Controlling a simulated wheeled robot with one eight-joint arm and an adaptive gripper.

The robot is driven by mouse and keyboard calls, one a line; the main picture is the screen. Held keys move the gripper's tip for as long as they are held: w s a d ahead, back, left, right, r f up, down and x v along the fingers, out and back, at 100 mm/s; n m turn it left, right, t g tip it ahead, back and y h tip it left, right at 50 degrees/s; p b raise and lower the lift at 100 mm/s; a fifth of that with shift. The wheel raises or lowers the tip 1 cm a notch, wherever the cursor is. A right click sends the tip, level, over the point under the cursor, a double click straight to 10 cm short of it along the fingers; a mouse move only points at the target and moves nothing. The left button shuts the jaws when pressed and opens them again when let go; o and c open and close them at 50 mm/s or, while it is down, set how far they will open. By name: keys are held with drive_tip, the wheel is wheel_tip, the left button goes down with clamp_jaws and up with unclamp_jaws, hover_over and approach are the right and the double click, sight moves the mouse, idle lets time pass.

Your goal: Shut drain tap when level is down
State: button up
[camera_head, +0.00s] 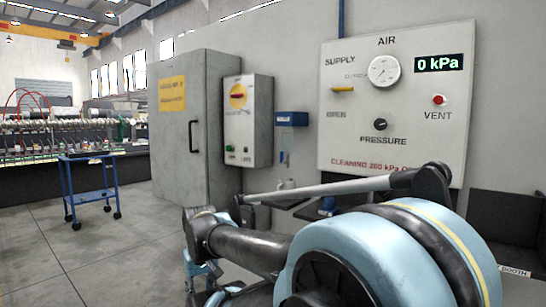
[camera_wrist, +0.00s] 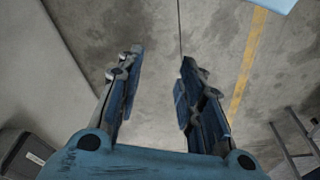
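No drain tap, barrel or liquid level can be made out in either view. My gripper (camera_wrist: 160,57) shows in the wrist view with its two blue-grey fingers spread wide apart. It is open, with nothing between the fingers but bare concrete floor below. In the head view my blue arm fills the lower right foreground and hides what lies behind it. I cannot make out the gripper there.
An air panel (camera_head: 460,115) on the wall reads 0 kPa and has a yellow supply lever (camera_head: 342,89). A grey cabinet (camera_head: 187,125) and switch box (camera_head: 248,140) stand left of it. A blue cart (camera_head: 90,180) stands on open floor. A yellow floor line (camera_wrist: 245,75) runs right of my gripper.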

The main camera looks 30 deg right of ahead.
drive_tip(key=shift+w, duration=0.35)
drive_tip(key=w+d+r+m+h, duration=0.4)
drive_tip(key=w+d+r, duration=0.2)
drive_tip(key=d+r, duration=0.25)
drive_tip(key=w+d+r+m+h, duration=0.45)
drive_tip(key=w+d+r, duration=0.25)
drive_tip(key=d, duration=0.3)
drive_tip(key=w+d+r+m+t+h, duration=0.1)
drive_tip(key=w+d+r+m+h, duration=0.35)
drive_tip(key=w+r, duration=0.35)
drive_tip(key=w+d+r+m+h, duration=0.3)
drive_tip(key=w+d+r+h, duration=0.3)
drive_tip(key=r, duration=0.4)
drive_tip(key=w+d+y, duration=0.1)
drive_tip(key=w+d, duration=0.3)
drive_tip(key=d, duration=1.2)
drive_tip(key=shift+d, duration=0.4)
drive_tip(key=shift+c, duration=0.3)
clamp_jaws()
